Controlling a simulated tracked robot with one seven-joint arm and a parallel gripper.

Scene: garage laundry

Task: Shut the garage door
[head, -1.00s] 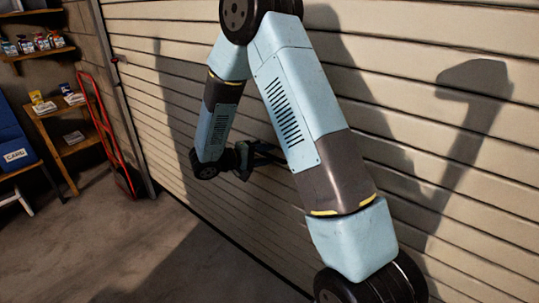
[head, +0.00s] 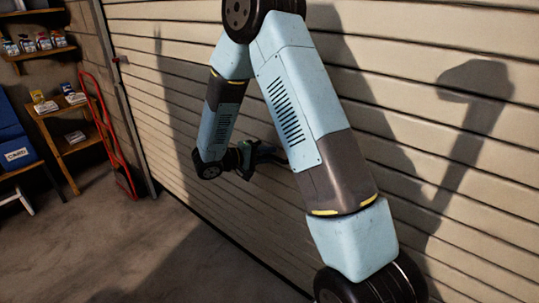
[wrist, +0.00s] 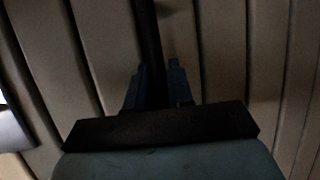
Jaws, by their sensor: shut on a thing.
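The garage door (head: 410,35) is beige and slatted and fills most of the head view. It hangs down low, and its lower edge runs as a dark diagonal line close to the floor; I cannot tell whether a gap is left under it. My gripper (head: 266,156) is at the door's face, low down, partly hidden behind my own arm. In the wrist view, my gripper (wrist: 157,78) has its two blue fingers on either side of a dark bar (wrist: 149,35), which looks like the door's handle, and is shut on it. The slats (wrist: 100,45) lie behind.
A red hand truck (head: 108,135) stands by the left door frame (head: 135,120). Wooden shelves (head: 75,145) with small boxes and a blue bin (head: 17,152) are at the far left. The concrete floor (head: 130,240) before the door is clear.

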